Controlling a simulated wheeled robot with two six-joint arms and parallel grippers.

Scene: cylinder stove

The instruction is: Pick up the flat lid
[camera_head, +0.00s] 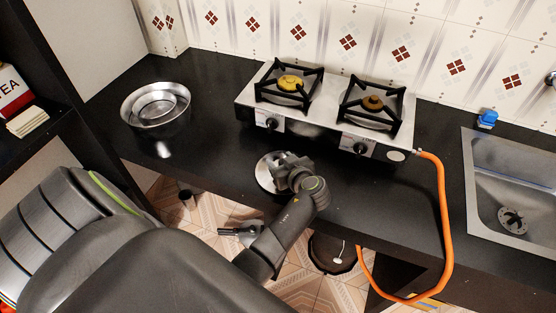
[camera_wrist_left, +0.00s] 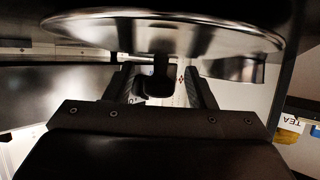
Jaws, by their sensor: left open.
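The flat lid (camera_head: 264,174) is a shiny round metal disc at the front edge of the black counter, below the stove, partly covered by my left gripper. My left gripper (camera_head: 283,172) is over it in the head view. In the left wrist view the lid (camera_wrist_left: 165,33) spans the top, with its dark knob (camera_wrist_left: 158,78) between the two open fingers of the gripper (camera_wrist_left: 163,86). Gaps show on both sides of the knob, though contact is hard to judge. My right gripper cannot be made out.
A two-burner stove (camera_head: 318,118) stands behind the lid, with an orange hose (camera_head: 443,215) running down at its right. A metal pot (camera_head: 156,108) stands at the left. A sink (camera_head: 510,190) is at the right. Bare counter lies between pot and lid.

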